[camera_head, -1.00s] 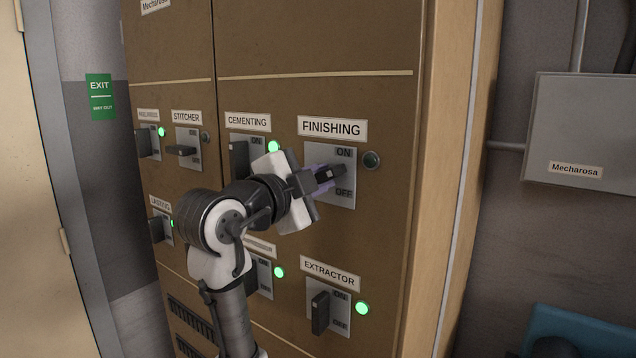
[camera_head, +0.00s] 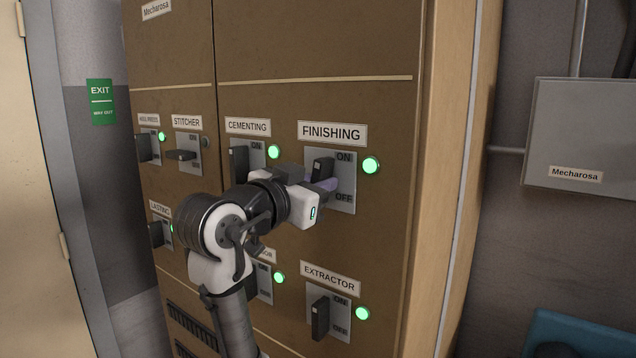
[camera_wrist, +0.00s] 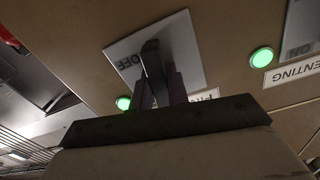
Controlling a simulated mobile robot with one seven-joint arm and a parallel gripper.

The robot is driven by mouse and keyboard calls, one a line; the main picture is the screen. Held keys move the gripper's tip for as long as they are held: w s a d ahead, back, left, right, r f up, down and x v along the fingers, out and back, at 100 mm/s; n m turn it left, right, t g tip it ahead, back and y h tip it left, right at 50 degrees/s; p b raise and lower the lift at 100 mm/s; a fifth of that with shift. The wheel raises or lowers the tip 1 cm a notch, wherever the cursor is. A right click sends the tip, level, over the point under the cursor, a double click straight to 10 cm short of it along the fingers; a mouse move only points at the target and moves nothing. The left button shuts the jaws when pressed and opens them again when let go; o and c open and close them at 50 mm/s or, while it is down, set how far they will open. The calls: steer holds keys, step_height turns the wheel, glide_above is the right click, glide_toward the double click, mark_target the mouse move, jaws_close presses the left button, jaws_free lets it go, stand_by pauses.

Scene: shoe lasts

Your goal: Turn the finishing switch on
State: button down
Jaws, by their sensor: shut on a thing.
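The finishing switch handle (camera_head: 322,168) is a dark lever on a grey plate (camera_head: 344,190) marked ON and OFF, under the FINISHING label (camera_head: 332,132). The handle stands upright. The finishing lamp (camera_head: 370,165) beside it glows green. My gripper (camera_head: 319,184) is shut on the handle, with its purple-tinted fingers on either side; its body hides the lower part of the handle. In the wrist view, the handle (camera_wrist: 152,60) sits between my fingers (camera_wrist: 158,92), and the word OFF shows on the plate (camera_wrist: 185,50).
The cementing switch (camera_head: 239,160) with its lit lamp (camera_head: 274,152) is close to the left of my gripper. The extractor switch (camera_head: 320,316) is below. The stitcher handle (camera_head: 181,155) lies sideways. A grey box (camera_head: 578,130) hangs on the right wall.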

steer(key=shift+n, duration=1)
steer(key=shift+f, duration=0.1)
steer(key=c, duration=1.4)
jaws_free()
steer(key=shift+o, duration=0.2)
steer(key=b+v, duration=0.4)
steer(key=v, duration=0.9)
steer(key=shift+s+a, duration=0.25)
steer(key=shift+s, duration=0.1)
